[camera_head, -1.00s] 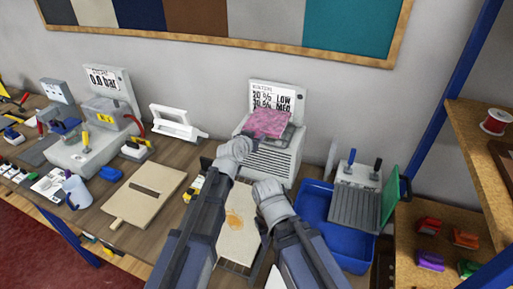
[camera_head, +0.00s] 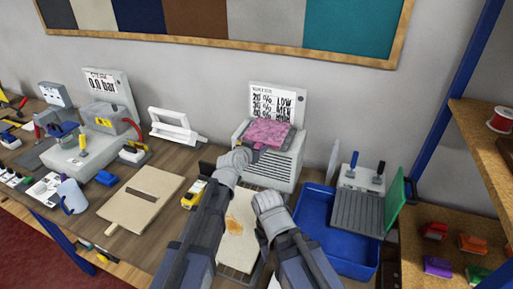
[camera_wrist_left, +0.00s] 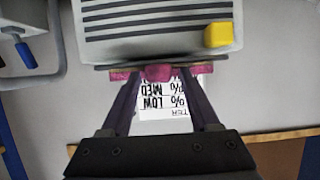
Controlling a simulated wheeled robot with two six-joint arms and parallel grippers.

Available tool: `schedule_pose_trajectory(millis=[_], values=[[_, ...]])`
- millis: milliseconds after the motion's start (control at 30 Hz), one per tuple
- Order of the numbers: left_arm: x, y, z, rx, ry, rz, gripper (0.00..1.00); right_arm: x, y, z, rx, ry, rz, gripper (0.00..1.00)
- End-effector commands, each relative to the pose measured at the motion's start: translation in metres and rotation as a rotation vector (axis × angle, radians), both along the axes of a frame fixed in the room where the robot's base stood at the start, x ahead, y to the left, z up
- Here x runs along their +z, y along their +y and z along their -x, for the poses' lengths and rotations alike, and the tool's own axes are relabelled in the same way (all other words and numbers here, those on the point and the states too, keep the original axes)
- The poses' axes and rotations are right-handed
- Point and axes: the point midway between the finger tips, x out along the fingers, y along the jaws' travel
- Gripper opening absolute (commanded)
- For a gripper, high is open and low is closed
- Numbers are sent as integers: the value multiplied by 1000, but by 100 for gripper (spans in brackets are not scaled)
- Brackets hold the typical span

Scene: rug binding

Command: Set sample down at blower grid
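The pink sample (camera_head: 269,134) lies roughly flat on top of the grey blower (camera_head: 272,167), over its grid, in the head view. In the left wrist view the sample (camera_wrist_left: 158,72) shows edge-on, with a pink tab between my fingertips. My left gripper (camera_head: 256,149) is at the sample's near left edge. In the wrist view the left gripper's fingers (camera_wrist_left: 160,85) stand apart, with gaps on both sides of the tab. Most of the grid is hidden under the sample. My right gripper (camera_head: 268,200) is lower, in front of the blower, and its fingers are hidden.
A sign (camera_head: 277,103) stands behind the blower. A blue bin (camera_head: 330,243) and a device with a green lid (camera_head: 395,205) are to the right. A slotted board (camera_head: 142,197) and a white frame (camera_head: 173,127) are to the left. A yellow block (camera_wrist_left: 218,35) shows in the wrist view.

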Motion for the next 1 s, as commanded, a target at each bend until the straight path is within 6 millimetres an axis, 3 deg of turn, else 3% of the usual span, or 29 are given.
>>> schedule_pose_trajectory(millis=[300,700,1000], values=[[6,1,2,0,0,0,62,6,0,0,0,0,0,50],[36,29,71,1,0,0,62,37,0,0,1,0,0,50],[48,41,100,0,0,0,62,48,0,0,-1,0,0,50]])
